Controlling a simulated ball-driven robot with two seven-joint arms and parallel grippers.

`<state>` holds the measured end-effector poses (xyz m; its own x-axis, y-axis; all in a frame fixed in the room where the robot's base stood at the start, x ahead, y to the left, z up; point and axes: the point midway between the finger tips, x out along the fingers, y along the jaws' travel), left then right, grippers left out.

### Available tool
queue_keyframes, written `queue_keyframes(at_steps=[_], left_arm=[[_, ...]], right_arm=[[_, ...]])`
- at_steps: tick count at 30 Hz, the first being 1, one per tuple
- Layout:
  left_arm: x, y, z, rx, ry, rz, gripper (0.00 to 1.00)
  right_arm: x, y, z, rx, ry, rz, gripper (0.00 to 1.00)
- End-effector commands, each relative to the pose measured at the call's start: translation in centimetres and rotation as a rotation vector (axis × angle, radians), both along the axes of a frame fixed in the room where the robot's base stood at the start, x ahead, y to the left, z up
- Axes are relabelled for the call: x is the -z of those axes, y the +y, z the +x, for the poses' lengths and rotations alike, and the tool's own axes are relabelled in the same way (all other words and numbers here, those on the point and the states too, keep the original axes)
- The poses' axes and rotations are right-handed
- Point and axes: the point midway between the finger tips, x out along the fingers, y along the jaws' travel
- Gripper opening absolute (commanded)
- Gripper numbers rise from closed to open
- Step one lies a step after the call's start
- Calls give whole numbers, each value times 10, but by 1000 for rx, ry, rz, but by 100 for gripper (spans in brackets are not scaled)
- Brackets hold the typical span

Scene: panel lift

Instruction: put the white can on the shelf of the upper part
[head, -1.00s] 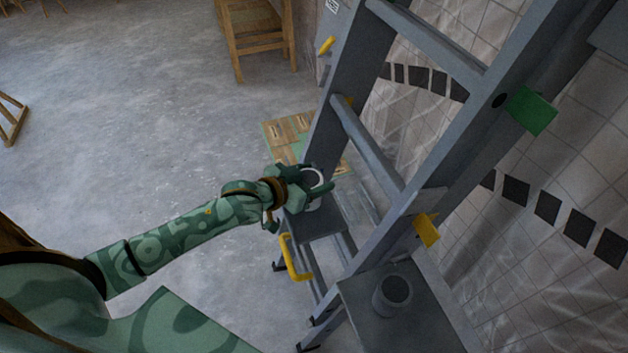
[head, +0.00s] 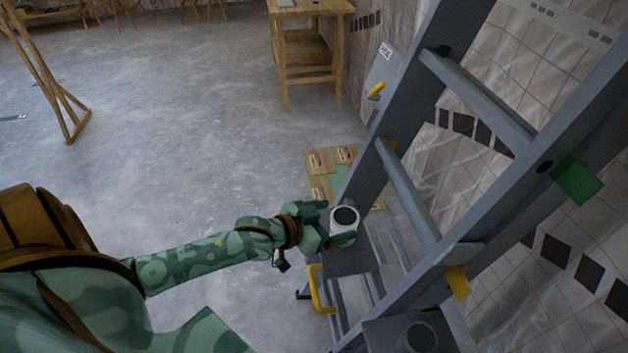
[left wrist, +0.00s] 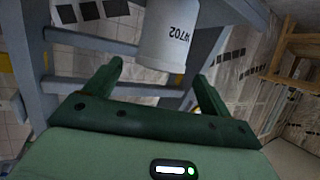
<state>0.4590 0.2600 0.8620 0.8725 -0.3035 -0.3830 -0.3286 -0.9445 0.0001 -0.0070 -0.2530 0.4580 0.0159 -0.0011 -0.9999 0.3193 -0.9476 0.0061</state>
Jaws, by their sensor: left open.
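The white can (head: 343,226), with a dark round top, appears at the grey shelf plate (head: 347,261) on the near side of the ladder-like frame. The contact under the can is hard to make out. My left gripper (head: 334,222) is open just left of the can, its fingers near the can's sides. In the left wrist view the can (left wrist: 168,35) shows upside-down dark lettering and lies just beyond the gap between the spread fingers (left wrist: 158,70). The can is cut off by the top edge there. My right gripper is not in view.
A second grey plate (head: 380,335) with a grey cylinder (head: 420,337) is at the lower right. A yellow handle (head: 318,290) stands beside the shelf. The frame's rails (head: 400,120) rise at the right. Open floor (head: 180,110) lies left.

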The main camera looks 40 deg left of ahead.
Motion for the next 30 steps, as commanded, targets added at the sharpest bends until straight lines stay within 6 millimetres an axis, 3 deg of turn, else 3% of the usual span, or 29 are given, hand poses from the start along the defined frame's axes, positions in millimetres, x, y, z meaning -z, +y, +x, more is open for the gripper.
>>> queue_keyframes(at_steps=[3,9,20,23,26,29,30], left_arm=[[-14,8,-25,1,1,0,83],[-23,17,-50,1,1,1,83],[-17,22,-55,-8,9,7,83],[20,38,-59,-55,63,41,83],[91,64,-80,-129,180,107,83],[188,82,-133,-193,366,191,83],[227,84,-165,-204,453,225,83]], right_arm=[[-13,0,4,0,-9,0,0],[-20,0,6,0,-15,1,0],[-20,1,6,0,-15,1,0],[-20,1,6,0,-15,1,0],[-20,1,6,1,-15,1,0],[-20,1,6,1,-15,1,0],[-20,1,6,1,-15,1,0]])
